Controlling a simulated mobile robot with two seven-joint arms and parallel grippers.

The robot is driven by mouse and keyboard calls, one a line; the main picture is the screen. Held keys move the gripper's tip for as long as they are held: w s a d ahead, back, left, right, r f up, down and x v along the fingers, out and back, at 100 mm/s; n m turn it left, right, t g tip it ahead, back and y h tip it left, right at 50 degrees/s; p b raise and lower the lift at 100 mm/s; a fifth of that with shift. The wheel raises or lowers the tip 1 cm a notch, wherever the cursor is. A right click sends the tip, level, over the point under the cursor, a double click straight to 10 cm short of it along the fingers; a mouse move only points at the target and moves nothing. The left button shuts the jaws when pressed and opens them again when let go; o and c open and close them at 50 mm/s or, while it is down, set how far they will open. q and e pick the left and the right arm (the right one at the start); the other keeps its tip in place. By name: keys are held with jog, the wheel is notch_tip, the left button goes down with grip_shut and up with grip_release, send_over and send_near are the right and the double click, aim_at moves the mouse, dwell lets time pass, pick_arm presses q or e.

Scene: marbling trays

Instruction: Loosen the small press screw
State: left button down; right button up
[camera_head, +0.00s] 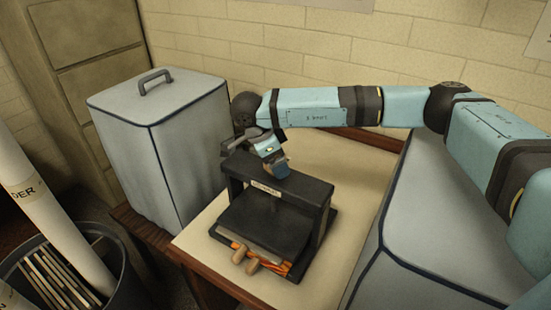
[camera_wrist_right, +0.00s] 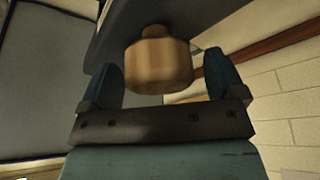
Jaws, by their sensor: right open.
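The small black press (camera_head: 308,190) stands on the pale table, with a label on its top beam and a dark plate below it. My right gripper (camera_head: 278,168) is at the top of the press, reached from behind by the blue arm. In the right wrist view, a round wooden knob (camera_wrist_right: 158,65), seemingly the press screw's, sits against the dark beam. The open fingers of the gripper (camera_wrist_right: 161,68) stand on either side of the knob, with gaps visible. My left gripper is not in view.
Another grey covered block (camera_head: 415,250) is on the right. A dark bin (camera_head: 120,275) with rolls is at the lower left.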

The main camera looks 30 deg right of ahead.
jog(key=v, duration=1.4)
jog(key=shift+b, duration=0.45)
jog(key=shift+f, duration=0.1)
dwell(0.5)
